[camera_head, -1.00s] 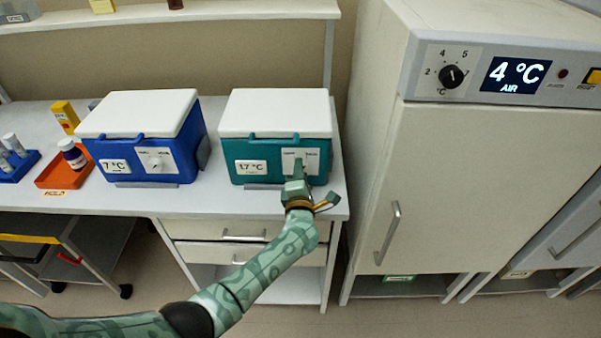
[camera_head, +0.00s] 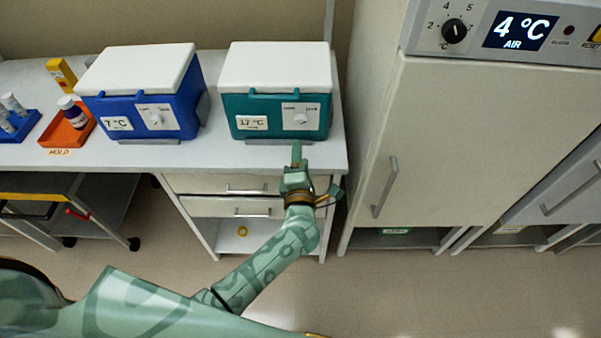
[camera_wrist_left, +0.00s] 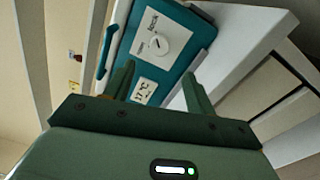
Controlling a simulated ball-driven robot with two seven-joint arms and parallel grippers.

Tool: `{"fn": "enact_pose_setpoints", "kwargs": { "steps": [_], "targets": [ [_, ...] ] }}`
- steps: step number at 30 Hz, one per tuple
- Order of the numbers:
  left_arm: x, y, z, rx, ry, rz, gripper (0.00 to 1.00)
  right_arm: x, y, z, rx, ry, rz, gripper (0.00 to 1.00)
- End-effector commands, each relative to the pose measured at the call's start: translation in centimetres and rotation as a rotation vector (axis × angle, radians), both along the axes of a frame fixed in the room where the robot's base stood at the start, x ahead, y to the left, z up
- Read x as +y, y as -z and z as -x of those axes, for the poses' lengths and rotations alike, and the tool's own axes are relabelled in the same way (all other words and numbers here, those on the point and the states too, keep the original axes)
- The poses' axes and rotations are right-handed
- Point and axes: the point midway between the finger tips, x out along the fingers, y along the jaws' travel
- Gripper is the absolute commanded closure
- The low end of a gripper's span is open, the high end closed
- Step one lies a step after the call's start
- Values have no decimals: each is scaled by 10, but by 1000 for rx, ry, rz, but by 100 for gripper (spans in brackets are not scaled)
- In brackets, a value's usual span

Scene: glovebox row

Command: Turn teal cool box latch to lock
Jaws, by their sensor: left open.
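The teal cool box (camera_head: 275,130) with a white lid stands on the bench, its front towards me. My right gripper is out of view.
A blue cool box (camera_head: 145,118) stands left of the teal one. An orange tray (camera_head: 60,134) with a bottle lies further left. A tall cabinet (camera_head: 470,150) reading 4 °C stands close on the right. The floor before the bench is clear.

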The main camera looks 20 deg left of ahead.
Motion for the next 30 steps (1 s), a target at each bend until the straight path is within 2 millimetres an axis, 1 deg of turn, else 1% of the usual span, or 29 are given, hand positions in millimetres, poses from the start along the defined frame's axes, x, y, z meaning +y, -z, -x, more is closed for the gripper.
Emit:
{"fn": "enact_pose_setpoints", "kwargs": {
  "steps": [1, 3, 6, 10, 14, 27, 29, 30],
  "targets": [
    [-3, 0, 13, 2, 0, 1, 45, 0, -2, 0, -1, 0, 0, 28],
    [-8, 0, 27, 2, 0, 1, 45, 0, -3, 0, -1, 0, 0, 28],
    [-12, 1, 43, 2, 0, 0, 45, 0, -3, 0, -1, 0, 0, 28],
    [-16, 1, 54, 0, 0, -1, 45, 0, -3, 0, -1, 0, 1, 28],
    [-17, 0, 57, 0, 0, -1, 45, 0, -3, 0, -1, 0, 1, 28],
    [-17, 1, 56, 0, 1, -2, 45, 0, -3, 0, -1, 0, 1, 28],
    [-19, 0, 56, 4, 11, -17, 45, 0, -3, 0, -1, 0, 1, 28],
    [-23, -1, 54, 6, 36, -46, 45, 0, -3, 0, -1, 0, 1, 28]
  ]
}}
